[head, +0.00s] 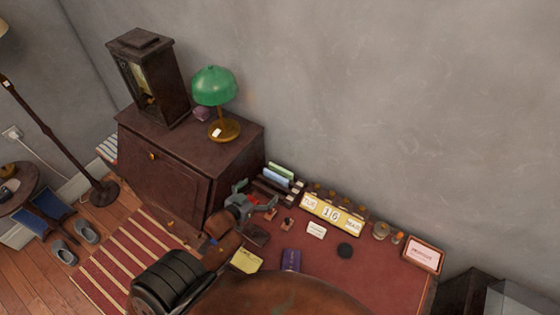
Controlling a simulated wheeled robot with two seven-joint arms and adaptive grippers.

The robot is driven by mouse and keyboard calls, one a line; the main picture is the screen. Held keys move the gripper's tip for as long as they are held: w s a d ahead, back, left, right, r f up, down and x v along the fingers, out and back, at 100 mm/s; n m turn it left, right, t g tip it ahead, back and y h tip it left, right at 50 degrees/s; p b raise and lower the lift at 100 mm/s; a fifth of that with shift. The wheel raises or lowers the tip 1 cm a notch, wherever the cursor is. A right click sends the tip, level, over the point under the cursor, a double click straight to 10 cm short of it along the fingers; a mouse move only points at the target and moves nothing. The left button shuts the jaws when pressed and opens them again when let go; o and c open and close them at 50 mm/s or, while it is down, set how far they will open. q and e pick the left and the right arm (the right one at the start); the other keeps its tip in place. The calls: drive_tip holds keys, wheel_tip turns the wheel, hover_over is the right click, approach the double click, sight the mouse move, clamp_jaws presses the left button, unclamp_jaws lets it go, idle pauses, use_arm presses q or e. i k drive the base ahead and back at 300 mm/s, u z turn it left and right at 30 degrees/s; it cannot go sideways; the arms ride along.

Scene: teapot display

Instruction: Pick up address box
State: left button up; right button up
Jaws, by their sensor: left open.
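No object in view is clearly labelled as the address box. A dark holder (268,192) with upright green and light-blue cards (277,175) stands at the back left of the red-topped desk (375,268); I cannot tell whether it is the address box. My left gripper (257,196) is open over the desk's left end, just in front of this holder. It appears empty, and its fingers partly cover the holder's near side. I cannot tell whether they touch it. My right gripper is not in view.
A yellow calendar block (333,213) stands right of the holder. A white card (316,230), a dark round item (345,250), a purple booklet (291,259) and a framed sign (424,253) share the desk. A dark cabinet (180,165) with a green lamp (214,87) borders it on the left.

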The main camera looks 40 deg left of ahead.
sight(292, 258)
drive_tip(key=k, duration=1)
